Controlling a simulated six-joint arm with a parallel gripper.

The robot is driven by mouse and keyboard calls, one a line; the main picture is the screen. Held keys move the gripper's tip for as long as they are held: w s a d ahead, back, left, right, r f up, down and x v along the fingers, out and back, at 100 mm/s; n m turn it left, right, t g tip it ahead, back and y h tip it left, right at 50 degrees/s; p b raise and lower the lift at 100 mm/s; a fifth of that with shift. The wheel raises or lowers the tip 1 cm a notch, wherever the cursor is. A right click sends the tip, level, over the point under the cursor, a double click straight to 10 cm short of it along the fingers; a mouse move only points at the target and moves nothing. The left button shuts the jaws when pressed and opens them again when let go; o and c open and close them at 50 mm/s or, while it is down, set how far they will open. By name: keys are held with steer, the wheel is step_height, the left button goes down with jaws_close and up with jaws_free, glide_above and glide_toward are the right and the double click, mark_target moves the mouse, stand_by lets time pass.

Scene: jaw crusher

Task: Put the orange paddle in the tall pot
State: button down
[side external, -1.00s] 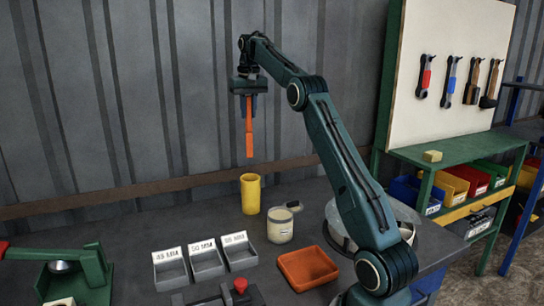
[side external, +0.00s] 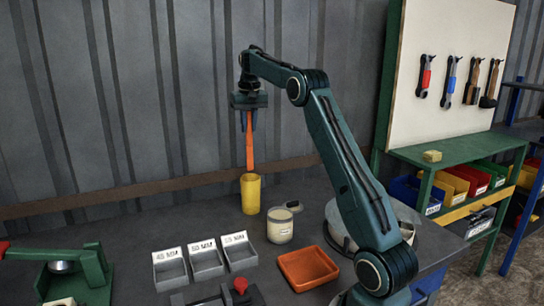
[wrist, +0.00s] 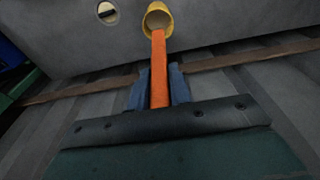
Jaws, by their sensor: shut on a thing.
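The orange paddle (side external: 249,148) hangs upright from my gripper (side external: 248,122), whose fingers are shut on its upper end. The tall yellow pot (side external: 250,196) stands on the dark table below. In the side view the paddle's lower end is at the pot's mouth; how far inside it reaches I cannot tell. In the wrist view the paddle (wrist: 159,75) runs between the blue fingers (wrist: 159,88) of my gripper toward the open mouth of the pot (wrist: 158,14), and its far end overlaps the near rim.
A cream jar (side external: 280,226) with a handled piece beside its top stands right of the pot. An orange tray (side external: 308,268) and several labelled grey bins (side external: 206,261) are nearer. A green press (side external: 82,272) is at the left. The wall is close behind.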

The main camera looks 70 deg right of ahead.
mark_target(251, 163)
steer(key=shift+f, duration=6.8)
steer(key=c, duration=1.2)
jaws_free()
steer(key=shift+s+a, duration=0.4)
steer(key=shift+a, duration=0.05)
